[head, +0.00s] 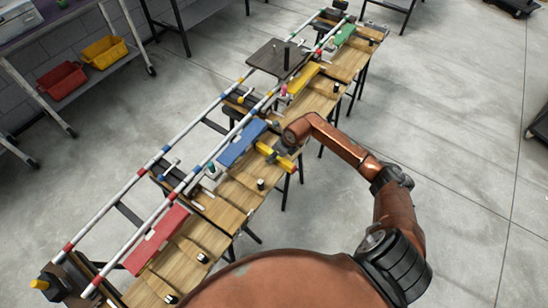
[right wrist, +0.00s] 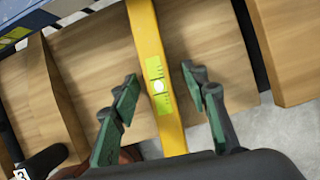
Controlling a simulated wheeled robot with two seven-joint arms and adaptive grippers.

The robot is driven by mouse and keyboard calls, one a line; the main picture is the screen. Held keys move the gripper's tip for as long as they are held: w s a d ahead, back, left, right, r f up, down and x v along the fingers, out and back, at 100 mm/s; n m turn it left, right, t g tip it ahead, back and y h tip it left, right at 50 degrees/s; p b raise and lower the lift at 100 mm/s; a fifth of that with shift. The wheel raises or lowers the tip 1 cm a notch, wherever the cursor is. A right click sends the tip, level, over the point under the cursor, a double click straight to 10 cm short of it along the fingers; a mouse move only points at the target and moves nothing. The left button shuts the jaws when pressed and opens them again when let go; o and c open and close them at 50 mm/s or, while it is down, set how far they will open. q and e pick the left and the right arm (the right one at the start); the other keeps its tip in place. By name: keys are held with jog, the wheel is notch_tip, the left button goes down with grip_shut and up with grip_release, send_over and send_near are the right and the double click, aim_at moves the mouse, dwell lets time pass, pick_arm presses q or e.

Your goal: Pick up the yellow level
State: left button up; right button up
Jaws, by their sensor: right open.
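The yellow level (right wrist: 148,45) is a long yellow bar with a bright green vial window. It runs from top to bottom through the middle of the right wrist view, over a wooden board. In the head view the yellow level (head: 286,163) lies on the table's near edge, partly hidden by my gripper. My right gripper (right wrist: 160,82) is open. Its two green-padded fingers appear on either side of the level, with gaps between. In the head view my right gripper (head: 280,150) is at the level. My left gripper is not in view.
Red (head: 157,240), blue (head: 242,143), yellow (head: 301,78) and green (head: 345,33) blocks lie along the table by striped rails. A dark plate (head: 270,62) stands near the far end. A shelf with red and yellow bins (head: 104,50) is at left. The right floor is mostly clear.

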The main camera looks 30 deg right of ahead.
jog(key=shift+c, duration=0.6)
grip_shut()
jog(key=shift+r, duration=0.1)
